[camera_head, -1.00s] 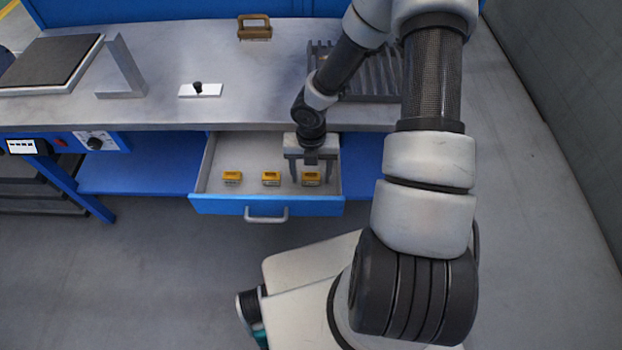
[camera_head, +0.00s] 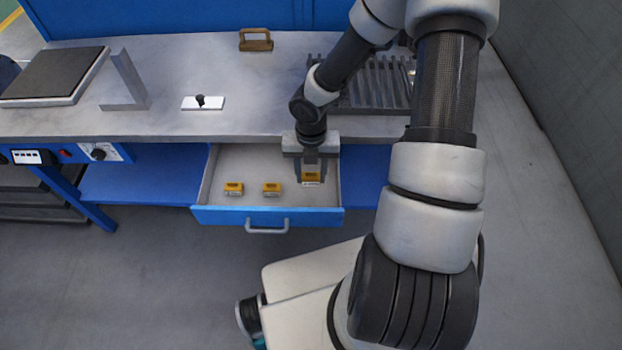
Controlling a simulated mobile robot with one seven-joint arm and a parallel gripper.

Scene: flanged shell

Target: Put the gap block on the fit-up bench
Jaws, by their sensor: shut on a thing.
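Two yellow blocks, a left one (camera_head: 234,188) and a middle one (camera_head: 271,189), sit in the open blue drawer (camera_head: 225,170). A third yellow block (camera_head: 311,178) is at the drawer's right side, between the fingers of my gripper (camera_head: 311,179). My gripper is shut on this block from above. Whether the block is clear of the drawer floor is hard to tell. Which yellow block is the gap block I cannot tell by looks. The grey metal bench top (camera_head: 235,85) lies behind and above the drawer.
On the bench are a dark plate (camera_head: 55,75) at left, an angled metal bracket (camera_head: 127,85), a white plate with black knob (camera_head: 203,102), a brown wooden-handled item (camera_head: 256,40) and a slatted rack (camera_head: 375,90) behind my arm.

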